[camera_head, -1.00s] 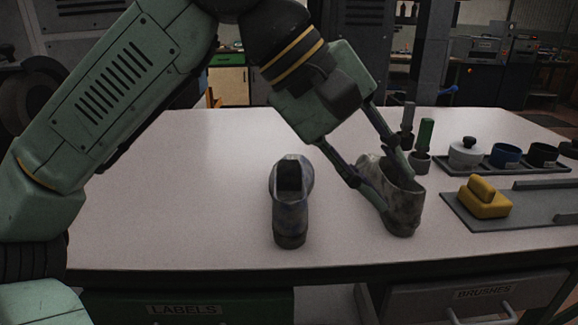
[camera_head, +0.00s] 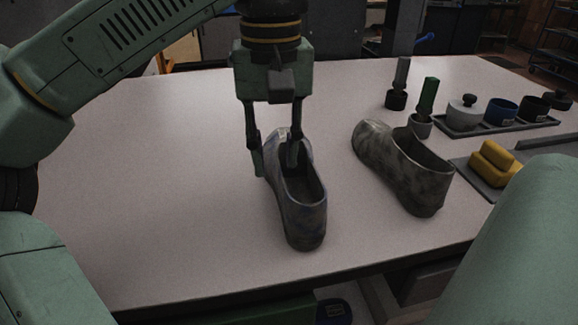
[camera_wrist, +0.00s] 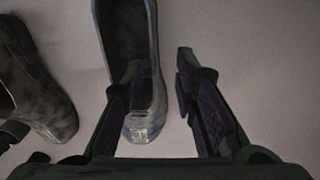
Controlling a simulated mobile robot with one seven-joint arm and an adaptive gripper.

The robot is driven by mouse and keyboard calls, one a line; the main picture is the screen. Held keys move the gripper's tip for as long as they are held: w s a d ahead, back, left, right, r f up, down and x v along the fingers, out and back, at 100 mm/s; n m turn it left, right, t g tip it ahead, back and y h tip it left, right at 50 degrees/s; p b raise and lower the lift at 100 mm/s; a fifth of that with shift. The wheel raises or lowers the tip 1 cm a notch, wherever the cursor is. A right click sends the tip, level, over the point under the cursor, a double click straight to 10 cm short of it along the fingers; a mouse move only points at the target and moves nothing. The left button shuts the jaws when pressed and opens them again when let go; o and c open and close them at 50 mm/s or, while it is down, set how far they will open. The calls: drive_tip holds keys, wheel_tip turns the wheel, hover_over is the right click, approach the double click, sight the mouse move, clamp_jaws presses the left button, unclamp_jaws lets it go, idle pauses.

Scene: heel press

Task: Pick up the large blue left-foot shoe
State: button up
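A dark shoe with bluish smears (camera_head: 305,215) stands upright on the table, its opening facing up; it also shows in the wrist view (camera_wrist: 154,100), with a small pale label at its end. My gripper (camera_head: 275,165) is open and points down over this shoe. One finger is over or inside the shoe's opening and the other is outside the side wall, so the wall lies between them (camera_wrist: 160,85). Contact cannot be told. A blotchy grey shoe (camera_head: 400,170) stands to the right, apart from the gripper; it shows at the left in the wrist view (camera_wrist: 40,95).
The pale table (camera_head: 160,190) is clear to the left. Behind and right of the grey shoe are two upright brushes in holders (camera_head: 420,125), a tray with several pots (camera_head: 470,131) and a yellow block (camera_head: 494,163). Part of my body covers the right front corner.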

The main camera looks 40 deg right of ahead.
sight(279, 172)
drive_tip(key=shift+d+f+p, duration=0.2)
drive_tip(key=shift+f, duration=1.3)
drive_tip(key=shift+d+f+p, duration=0.2)
drive_tip(key=shift+f, duration=1.25)
drive_tip(key=shift+f, duration=0.1)
clamp_jaws()
